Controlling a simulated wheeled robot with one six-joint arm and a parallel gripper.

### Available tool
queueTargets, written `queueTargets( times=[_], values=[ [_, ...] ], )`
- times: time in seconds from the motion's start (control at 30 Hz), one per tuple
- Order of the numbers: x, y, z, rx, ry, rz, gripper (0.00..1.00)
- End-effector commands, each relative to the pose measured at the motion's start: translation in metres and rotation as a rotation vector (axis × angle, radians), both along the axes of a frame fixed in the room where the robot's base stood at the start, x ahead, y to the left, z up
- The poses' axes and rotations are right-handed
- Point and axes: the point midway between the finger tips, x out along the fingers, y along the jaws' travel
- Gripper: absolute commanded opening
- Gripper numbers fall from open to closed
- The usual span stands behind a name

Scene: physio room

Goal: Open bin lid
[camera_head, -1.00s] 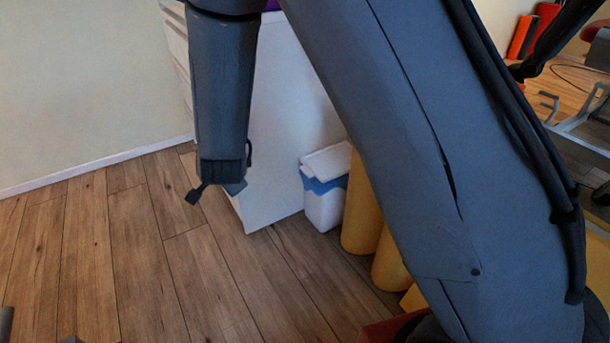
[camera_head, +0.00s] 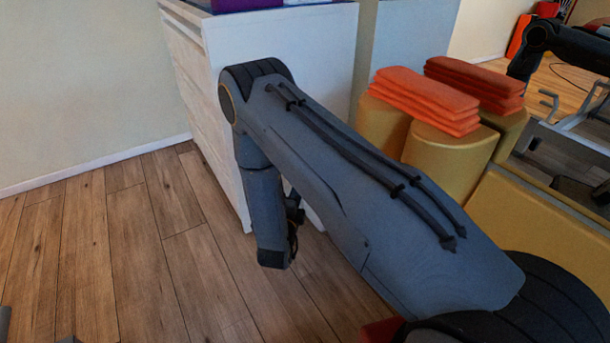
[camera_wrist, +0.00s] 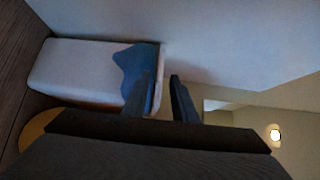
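The bin (camera_wrist: 80,72) is white with a blue band or liner (camera_wrist: 135,68) near its top. It lies sideways in the wrist view because the camera is turned. The pale lid (camera_wrist: 162,65) is a thin strip at the bin's top end. My gripper (camera_wrist: 161,98) is open, with one dark finger by the blue part and the other beyond the lid. The lid's edge shows in the gap between the fingers, and I cannot tell whether they touch it. In the head view my arm hides the bin and most of the gripper.
A white cabinet (camera_head: 318,45) stands behind my arm. Yellow rolls (camera_head: 445,160) with folded orange towels (camera_head: 425,98) on top are to its right.

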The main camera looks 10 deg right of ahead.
Motion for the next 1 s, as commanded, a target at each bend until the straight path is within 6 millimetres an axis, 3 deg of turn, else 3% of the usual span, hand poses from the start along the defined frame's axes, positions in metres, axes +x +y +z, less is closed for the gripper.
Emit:
queueTargets(
  times=[0.43, 0.83, 0.87, 1.0],
  values=[
    [0.056, -0.029, -0.001, 0.001, 0.0, -0.001, 0.25],
    [0.065, -0.033, 0.0, -0.001, 0.003, 0.001, 0.25],
    [0.064, -0.032, 0.0, -0.001, 0.003, 0.001, 0.23],
    [0.064, -0.032, 0.0, -0.001, 0.003, 0.001, 0.0]
  ],
)
